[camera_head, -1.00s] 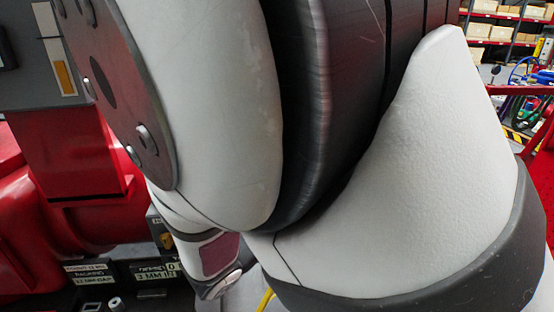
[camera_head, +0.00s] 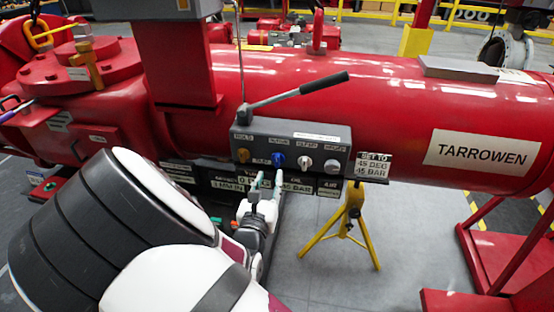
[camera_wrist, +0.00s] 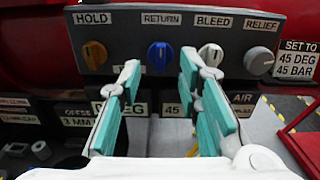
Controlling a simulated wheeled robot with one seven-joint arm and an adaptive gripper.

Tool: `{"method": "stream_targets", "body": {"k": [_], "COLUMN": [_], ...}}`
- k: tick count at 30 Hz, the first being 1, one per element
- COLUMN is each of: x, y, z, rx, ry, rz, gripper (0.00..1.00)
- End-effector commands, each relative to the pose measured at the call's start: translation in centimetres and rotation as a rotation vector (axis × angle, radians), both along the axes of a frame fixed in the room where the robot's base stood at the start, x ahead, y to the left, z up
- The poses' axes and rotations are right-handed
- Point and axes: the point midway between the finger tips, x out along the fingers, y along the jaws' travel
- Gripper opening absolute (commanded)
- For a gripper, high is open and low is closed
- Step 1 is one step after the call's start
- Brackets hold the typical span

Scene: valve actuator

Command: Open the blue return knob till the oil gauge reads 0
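The blue return knob (camera_head: 278,159) is on the front of a grey control box on the red actuator. In the wrist view the blue knob (camera_wrist: 160,56) sits under the RETURN label, its pointer about upright. My gripper (camera_wrist: 160,78) is open and empty, its teal-padded fingers spread below and to either side of the knob, apparently short of it. In the head view my gripper (camera_head: 266,178) is just below the box. A readout plate (camera_head: 298,188) under the box reads 45 BAR; a finger partly hides the one at its left. I see no dial marked oil.
An orange HOLD knob (camera_wrist: 95,54) is left of the blue knob; a white BLEED knob (camera_wrist: 210,56) and a grey RELIEF knob (camera_wrist: 259,60) are right. A lever (camera_head: 295,95) rises above the box. A yellow stand (camera_head: 348,225) is at lower right.

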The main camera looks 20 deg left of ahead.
Motion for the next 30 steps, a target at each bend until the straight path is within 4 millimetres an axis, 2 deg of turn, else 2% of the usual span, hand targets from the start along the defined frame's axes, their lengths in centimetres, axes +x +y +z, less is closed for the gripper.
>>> {"method": "stream_targets", "body": {"k": [6,12,18,26,27,30], "x": [4.3,7.0,8.2,8.3,8.3,8.3], "y": [0.9,1.6,1.9,1.9,1.9,1.9], "z": [0.0,0.0,0.0,0.0,0.0,0.0], "rx": [0.002,0.002,0.0,0.0,0.0,0.001], "ry": [-0.001,0.0,0.001,0.001,0.001,0.001], "rz": [-0.003,-0.002,-0.002,-0.002,-0.002,-0.002], "gripper": [0.32,0.32,0.32,0.32,0.27,0.04]}}
